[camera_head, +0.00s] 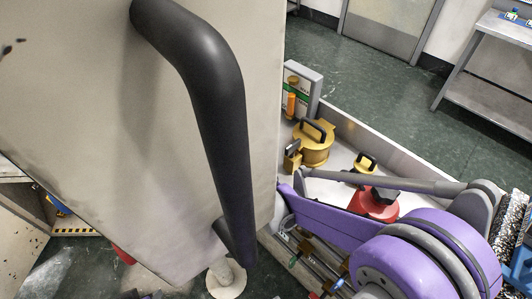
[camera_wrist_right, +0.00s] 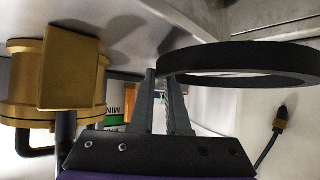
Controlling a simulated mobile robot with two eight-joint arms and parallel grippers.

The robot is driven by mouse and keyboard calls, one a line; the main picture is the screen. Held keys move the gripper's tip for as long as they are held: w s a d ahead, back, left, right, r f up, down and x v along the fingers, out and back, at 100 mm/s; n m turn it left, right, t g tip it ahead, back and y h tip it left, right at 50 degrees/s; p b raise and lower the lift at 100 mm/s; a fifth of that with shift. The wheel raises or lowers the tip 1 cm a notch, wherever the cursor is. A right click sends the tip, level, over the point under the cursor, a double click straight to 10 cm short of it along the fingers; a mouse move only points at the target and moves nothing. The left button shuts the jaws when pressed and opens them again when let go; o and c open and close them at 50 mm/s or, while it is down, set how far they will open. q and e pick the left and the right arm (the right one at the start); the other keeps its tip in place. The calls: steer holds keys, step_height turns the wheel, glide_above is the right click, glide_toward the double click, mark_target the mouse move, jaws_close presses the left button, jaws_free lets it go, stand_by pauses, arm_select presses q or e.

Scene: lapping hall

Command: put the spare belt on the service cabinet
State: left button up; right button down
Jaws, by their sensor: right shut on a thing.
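In the right wrist view, my right gripper (camera_wrist_right: 168,80) is shut on the spare belt (camera_wrist_right: 238,79), a plain black ring. The fingers grip one side of its rim, and the rest sticks out to the right, partly cut off by the picture edge. In the head view, my purple right arm comes in at the lower right; its gripper and the belt cannot be made out there. A large pale panel (camera_head: 95,130) with a thick black handle (camera_head: 225,110) fills the left of the head view. I cannot tell whether it belongs to the service cabinet. My left gripper is not in view.
A pale, rimmed surface (camera_head: 402,152) beyond the panel holds a yellow canister (camera_head: 314,152), a red container (camera_head: 377,205) and a green-labelled box. A metal bench (camera_head: 490,95) stands far right, across open green floor.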

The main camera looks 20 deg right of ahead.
steer(key=shift+f, duration=0.25)
steer(key=shift+f, duration=0.1)
steer(key=c, duration=1.4)
jaws_free()
steer(key=shift+f, duration=0.1)
steer(key=o, duration=0.5)
